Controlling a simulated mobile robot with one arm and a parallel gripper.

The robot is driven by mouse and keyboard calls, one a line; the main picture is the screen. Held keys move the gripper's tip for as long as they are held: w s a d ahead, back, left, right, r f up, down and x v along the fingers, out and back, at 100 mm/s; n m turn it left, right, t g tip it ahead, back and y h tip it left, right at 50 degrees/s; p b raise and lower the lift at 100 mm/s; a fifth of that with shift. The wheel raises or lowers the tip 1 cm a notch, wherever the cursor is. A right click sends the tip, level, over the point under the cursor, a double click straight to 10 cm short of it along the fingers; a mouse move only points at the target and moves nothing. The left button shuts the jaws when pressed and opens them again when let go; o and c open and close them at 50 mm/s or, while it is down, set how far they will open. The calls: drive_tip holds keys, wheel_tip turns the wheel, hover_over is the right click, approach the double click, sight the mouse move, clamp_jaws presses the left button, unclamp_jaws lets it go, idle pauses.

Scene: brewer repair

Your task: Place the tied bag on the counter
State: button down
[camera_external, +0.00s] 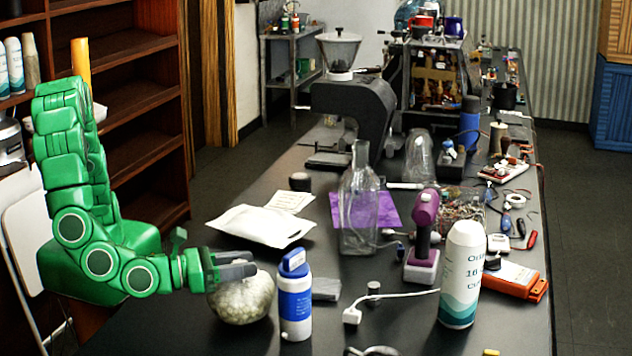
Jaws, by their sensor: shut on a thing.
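The tied bag (241,301) is a round, pale, lumpy bundle at the near left of the dark counter (400,318). My gripper (240,268) reaches in from the left and is shut on the top of the bag, its grey fingers covering the neck. The bag hangs or sits upright below the fingers, over the counter's near left part. I cannot tell whether its underside touches the surface.
A blue and white bottle (295,304) stands close to the bag's right. A white pouch (262,226) lies behind it. A clear glass bottle (360,205), a purple drill (424,230) and a white spray can (460,280) stand farther right. A wooden shelf (135,105) is behind my arm.

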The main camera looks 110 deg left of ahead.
drive_tip(key=shift+f, duration=0.8)
drive_tip(key=c, duration=0.8)
unclamp_jaws()
drive_tip(key=shift+f, duration=0.1)
drive_tip(key=shift+o, duration=0.2)
